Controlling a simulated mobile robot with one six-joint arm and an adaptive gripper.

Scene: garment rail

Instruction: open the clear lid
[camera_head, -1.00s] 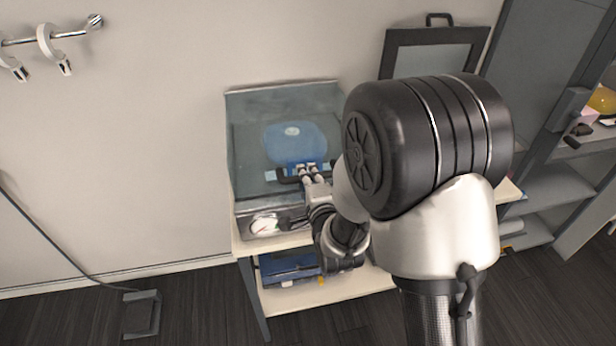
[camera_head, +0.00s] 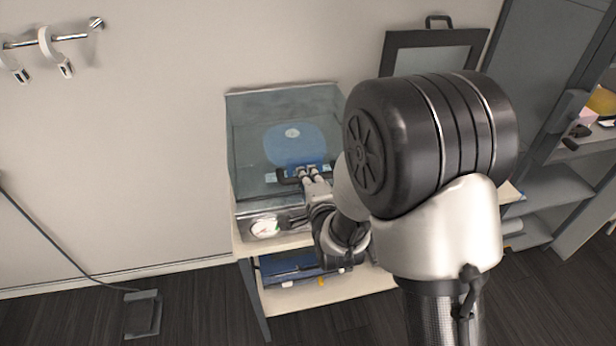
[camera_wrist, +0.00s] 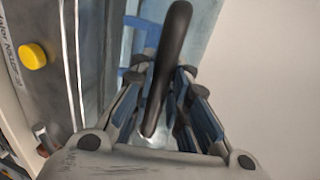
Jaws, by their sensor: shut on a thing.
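The clear lid (camera_head: 250,130) is a see-through, bluish-grey cover on a box-shaped machine with a metal front, standing on a cart against the wall. A blue round shape with a pale centre shows through it. A dark bar handle (camera_head: 284,181) runs along the lid's front; it also shows in the wrist view (camera_wrist: 172,60), between the fingers. My gripper (camera_head: 308,172) is shut on the handle, and in the wrist view my gripper (camera_wrist: 165,100) has a finger on each side of it. My arm hides the machine's right side.
A round gauge (camera_head: 264,227) is on the machine's front. A yellow knob (camera_wrist: 33,56) shows in the wrist view. The cart (camera_head: 262,298) has a lower shelf with a blue item. A framed panel (camera_head: 437,52) stands behind, and shelving (camera_head: 560,185) is at right. Floor at left is mostly clear.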

